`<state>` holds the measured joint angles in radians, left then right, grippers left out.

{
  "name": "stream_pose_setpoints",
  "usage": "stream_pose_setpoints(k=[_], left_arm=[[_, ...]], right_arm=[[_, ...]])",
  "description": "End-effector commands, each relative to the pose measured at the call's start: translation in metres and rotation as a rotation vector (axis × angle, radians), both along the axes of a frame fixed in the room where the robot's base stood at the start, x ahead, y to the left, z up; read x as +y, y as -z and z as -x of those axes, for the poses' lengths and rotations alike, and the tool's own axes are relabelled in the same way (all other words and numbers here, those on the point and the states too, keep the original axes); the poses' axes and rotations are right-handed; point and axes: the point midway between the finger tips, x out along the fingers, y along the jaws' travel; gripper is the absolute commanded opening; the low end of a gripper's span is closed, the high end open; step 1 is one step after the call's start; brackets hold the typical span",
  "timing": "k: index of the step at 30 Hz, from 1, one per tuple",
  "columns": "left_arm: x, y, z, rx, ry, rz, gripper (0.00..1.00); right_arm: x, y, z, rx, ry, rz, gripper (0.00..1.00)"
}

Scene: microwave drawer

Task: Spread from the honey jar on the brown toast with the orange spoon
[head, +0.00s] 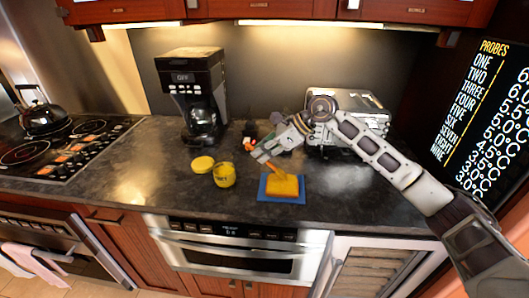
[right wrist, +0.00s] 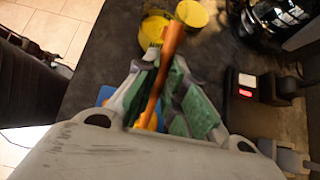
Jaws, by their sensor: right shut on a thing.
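The honey jar (head: 224,175) stands open on the dark counter, yellow inside; it also shows at the top of the right wrist view (right wrist: 154,29). The toast (head: 283,186), golden-orange, lies on a blue board (head: 268,195) to the right of the jar. My right gripper (head: 264,155) is shut on the orange spoon (right wrist: 167,65), just behind and above the toast's left side. The spoon (head: 277,170) slants down toward the toast in the head view; I cannot tell whether it touches it. My left gripper is not in view.
A yellow lid (head: 202,164) lies left of the jar. A coffee maker (head: 193,88) stands behind, a silver toaster (head: 348,105) is behind my right arm, and a small black-and-red object (head: 250,130) is behind the jar. The counter at left front is clear.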

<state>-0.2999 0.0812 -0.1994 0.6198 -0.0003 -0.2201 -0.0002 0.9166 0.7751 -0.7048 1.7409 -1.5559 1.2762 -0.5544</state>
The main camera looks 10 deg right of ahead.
Motion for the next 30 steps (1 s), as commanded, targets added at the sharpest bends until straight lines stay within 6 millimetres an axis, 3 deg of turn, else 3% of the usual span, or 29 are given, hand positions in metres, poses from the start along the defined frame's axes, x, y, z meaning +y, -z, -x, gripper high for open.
stream_pose_setpoints(k=[30], left_arm=[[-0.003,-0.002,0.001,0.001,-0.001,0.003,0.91]], right_arm=[[0.019,-0.001,-0.006,0.0,-0.001,-0.001,0.0]])
